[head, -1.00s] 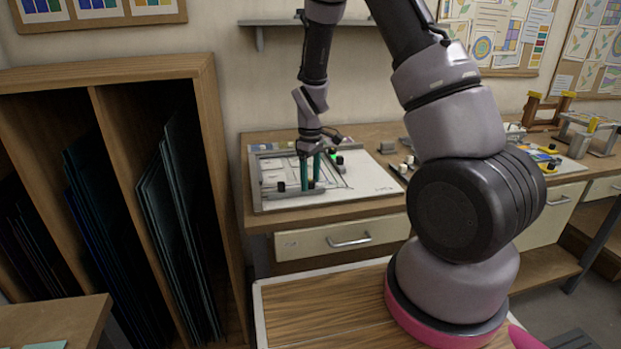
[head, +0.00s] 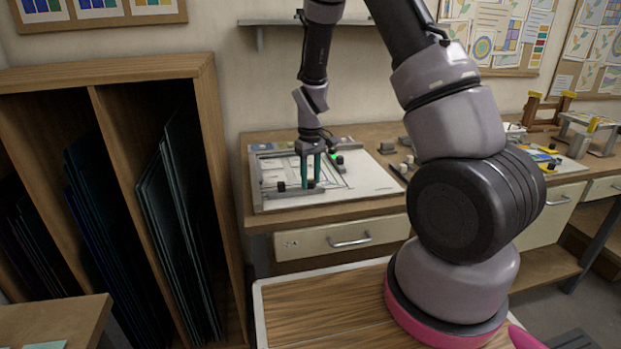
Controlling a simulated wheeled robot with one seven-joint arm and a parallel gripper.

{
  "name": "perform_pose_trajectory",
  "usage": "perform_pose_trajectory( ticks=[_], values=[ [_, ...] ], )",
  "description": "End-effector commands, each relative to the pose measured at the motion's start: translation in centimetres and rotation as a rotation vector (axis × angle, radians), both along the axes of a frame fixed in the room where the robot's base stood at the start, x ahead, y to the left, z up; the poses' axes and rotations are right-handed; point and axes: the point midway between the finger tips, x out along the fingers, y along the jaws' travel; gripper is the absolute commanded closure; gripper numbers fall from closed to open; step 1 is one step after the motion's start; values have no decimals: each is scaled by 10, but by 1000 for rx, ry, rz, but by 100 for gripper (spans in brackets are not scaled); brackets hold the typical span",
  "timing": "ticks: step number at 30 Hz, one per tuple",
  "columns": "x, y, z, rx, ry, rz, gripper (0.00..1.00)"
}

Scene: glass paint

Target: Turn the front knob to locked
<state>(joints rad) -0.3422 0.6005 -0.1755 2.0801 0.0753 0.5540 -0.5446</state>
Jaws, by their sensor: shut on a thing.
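A white board (head: 370,180) lies on the wooden bench with a grey frame-like fixture (head: 268,191) on it. A small black knob (head: 281,186) stands on the fixture's front bar. My gripper (head: 311,184) points straight down at the front bar, to the right of that black knob. Its two teal fingers are shut on a small dark knob between their tips, which they mostly hide. The turn of the held knob is too small to read.
Small dark and white parts (head: 406,165) lie to the right of the board. A drawer with a metal handle (head: 350,240) is below the bench top. A wooden rack (head: 205,75) of glass sheets stands at the left. A shelf (head: 285,22) hangs above.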

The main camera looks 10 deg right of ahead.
Motion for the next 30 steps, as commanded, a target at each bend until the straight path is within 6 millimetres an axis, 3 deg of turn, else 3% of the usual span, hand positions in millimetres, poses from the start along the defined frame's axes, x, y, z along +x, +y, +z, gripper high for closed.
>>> perform_pose_trajectory(
  ticks=[30],
  values=[
    [1,0,1,0,-2,-946,100]
  ],
)
